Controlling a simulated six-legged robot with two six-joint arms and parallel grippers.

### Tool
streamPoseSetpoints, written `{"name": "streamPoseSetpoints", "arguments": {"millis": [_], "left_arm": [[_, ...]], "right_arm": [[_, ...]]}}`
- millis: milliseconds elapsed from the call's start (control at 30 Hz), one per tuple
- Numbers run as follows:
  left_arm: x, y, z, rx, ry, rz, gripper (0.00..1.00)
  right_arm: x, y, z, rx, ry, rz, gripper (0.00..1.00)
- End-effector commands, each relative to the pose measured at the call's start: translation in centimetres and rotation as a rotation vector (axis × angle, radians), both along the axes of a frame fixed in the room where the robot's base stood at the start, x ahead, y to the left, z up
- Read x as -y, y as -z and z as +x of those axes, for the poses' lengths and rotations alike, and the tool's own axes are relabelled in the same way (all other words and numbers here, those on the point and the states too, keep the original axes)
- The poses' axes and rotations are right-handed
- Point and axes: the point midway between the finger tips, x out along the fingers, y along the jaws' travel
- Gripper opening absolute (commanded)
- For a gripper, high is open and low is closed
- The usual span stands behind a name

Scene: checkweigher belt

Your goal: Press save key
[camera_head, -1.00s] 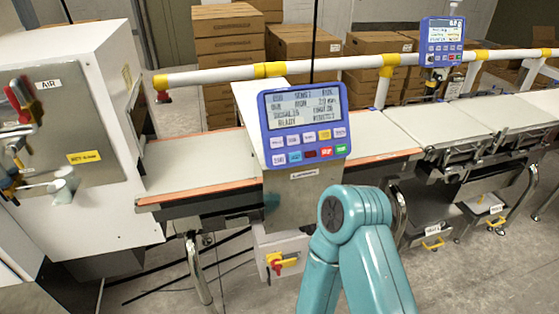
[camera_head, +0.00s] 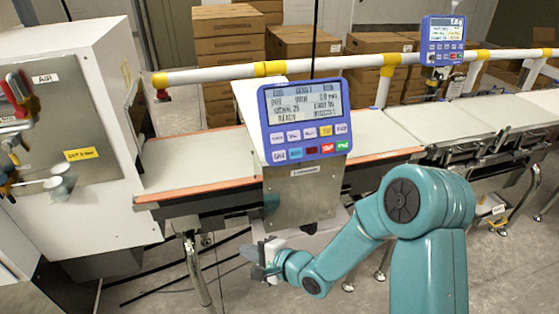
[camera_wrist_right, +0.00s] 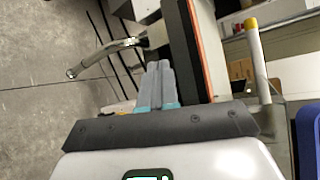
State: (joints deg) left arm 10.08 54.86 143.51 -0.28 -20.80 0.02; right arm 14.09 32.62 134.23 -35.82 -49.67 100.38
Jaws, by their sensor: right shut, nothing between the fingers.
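The blue control panel (camera_head: 307,119) stands upright at the belt, with a lit screen (camera_head: 304,103) above two rows of coloured keys. White and yellow keys are in the upper row; blue, red and green keys are in the lower row. My left gripper is not in view.
The orange-edged belt (camera_head: 190,163) runs behind the panel. A white cabinet (camera_head: 70,120) stands at the left. A white and yellow rail (camera_head: 330,64) crosses behind. A second blue display (camera_head: 442,41) is at the far right. Floor shows below the belt.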

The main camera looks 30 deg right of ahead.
Motion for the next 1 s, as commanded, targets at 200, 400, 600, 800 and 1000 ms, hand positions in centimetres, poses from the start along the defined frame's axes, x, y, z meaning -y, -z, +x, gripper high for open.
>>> {"name": "streamPoseSetpoints", "arguments": {"millis": [200,400,600,800,1000], "left_arm": [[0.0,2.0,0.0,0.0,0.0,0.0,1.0],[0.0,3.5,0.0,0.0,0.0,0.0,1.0],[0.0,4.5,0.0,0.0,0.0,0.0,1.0],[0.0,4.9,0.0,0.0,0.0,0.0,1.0],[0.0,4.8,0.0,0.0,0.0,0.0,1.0]], "right_arm": [[4.5,-9.6,2.2,0.254,0.056,0.11,0.0],[8.6,-17.4,1.3,0.475,0.073,0.04,0.0],[11.5,-21.5,-0.2,0.581,0.127,-0.028,0.0],[12.5,-22.0,-0.8,0.599,0.149,-0.044,0.0],[12.5,-22.0,-0.7,0.597,0.149,-0.043,0.0]]}}
